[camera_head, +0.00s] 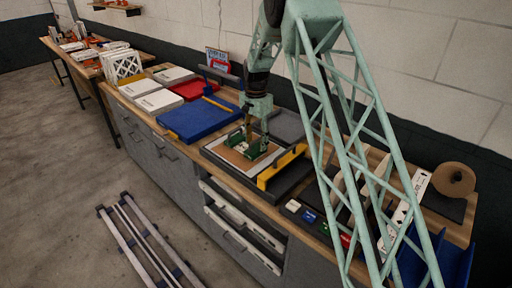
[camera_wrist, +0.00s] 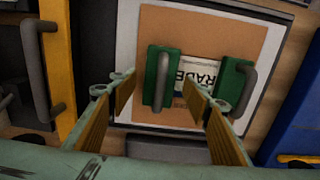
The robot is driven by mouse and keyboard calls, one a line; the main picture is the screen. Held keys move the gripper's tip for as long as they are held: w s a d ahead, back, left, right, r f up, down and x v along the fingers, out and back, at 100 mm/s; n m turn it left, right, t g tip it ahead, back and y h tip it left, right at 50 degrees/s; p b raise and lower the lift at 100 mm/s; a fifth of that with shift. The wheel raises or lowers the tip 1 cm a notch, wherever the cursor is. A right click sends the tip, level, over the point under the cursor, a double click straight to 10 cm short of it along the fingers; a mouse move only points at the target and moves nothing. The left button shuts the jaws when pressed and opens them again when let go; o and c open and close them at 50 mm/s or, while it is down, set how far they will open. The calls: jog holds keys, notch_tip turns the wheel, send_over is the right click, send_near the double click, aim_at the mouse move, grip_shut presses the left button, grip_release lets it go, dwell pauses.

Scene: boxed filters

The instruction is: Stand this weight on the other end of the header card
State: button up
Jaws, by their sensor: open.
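The header card (camera_wrist: 197,76) is white with dark lettering, partly reading "RADE", and lies on a brown sheet (camera_wrist: 200,25). Two green weights with grey handles stand at its two ends in the wrist view: one weight (camera_wrist: 151,70) at the left end, the other (camera_wrist: 230,77) at the right end. Both hide parts of the card. In the wrist view my gripper (camera_wrist: 160,90) is open, its fingers apart on either side of the left weight's handle, with nothing clamped. In the head view my gripper (camera_head: 252,132) hangs over the brown sheet among the green weights.
A yellow bar (camera_head: 281,167) stands beside the sheet's white-edged board. A blue tray (camera_head: 196,121) lies on the other side. Small coloured blocks (camera_head: 309,215) sit near the bench front, and a brown roll (camera_head: 453,180) is at the right.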

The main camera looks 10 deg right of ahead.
aim_at(256, 140)
notch_tip(256, 140, up, 8)
jog(key=shift+f, duration=0.1)
jog(key=shift+r, duration=0.35)
jog(key=shift+r, duration=0.1)
dwell(0.7)
